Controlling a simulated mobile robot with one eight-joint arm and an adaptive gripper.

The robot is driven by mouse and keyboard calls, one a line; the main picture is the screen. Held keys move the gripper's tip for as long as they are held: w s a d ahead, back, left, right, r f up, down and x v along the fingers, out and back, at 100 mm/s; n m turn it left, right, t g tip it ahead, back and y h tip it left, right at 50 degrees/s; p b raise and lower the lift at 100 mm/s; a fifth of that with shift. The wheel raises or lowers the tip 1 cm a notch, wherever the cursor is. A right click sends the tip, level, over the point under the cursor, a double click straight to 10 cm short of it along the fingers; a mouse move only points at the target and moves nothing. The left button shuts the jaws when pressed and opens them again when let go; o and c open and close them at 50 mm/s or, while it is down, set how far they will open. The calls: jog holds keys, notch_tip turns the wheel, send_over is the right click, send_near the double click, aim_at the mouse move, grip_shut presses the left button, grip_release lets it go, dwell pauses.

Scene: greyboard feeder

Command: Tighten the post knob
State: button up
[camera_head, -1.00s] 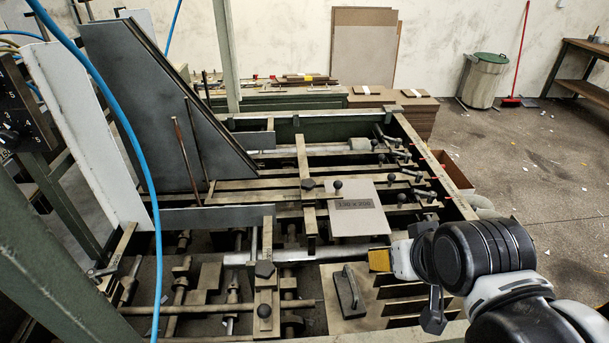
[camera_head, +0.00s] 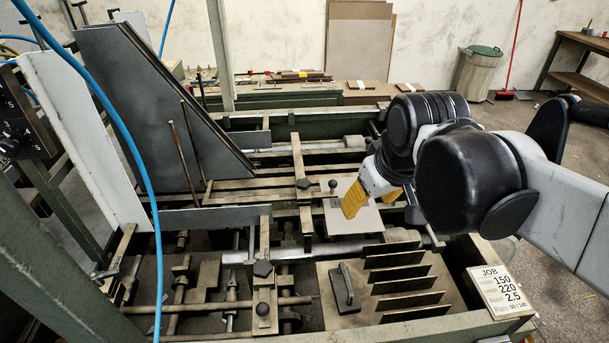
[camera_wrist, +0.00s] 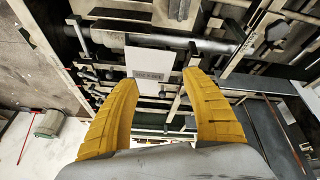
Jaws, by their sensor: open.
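Dark knobs stand on the posts and cross bars of the feeder: a lobed knob (camera_head: 303,183) and a ball knob (camera_head: 332,183) by the far post, and a lobed knob (camera_head: 262,268) with a ball knob (camera_head: 262,309) on the near post. I cannot tell which one is the post knob. My gripper (camera_head: 350,205) is open, its yellow fingers pointing down over the grey board, right of the far-post knobs. In the wrist view my gripper (camera_wrist: 159,77) has its fingers wide apart with nothing held between them. The arm hides the feeder's right side.
The labelled grey board (camera_head: 333,222) lies under the fingers, also seen in the wrist view (camera_wrist: 143,64). A JOB card (camera_head: 498,290) is at right; a blue hose (camera_head: 140,170) hangs at left.

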jog(key=w+a+r+n+g+p, duration=0.3)
jog(key=w+a+n, duration=0.15)
jog(key=w, duration=0.65)
jog(key=n+g+p, duration=0.2)
jog(key=n, duration=0.2)
send_over(305, 182)
notch_tip(305, 182, down, 4)
notch_tip(305, 182, down, 10)
jog(key=shift+f+b, duration=0.1)
jog(key=shift+b, duration=1)
jog(key=c, duration=1.2)
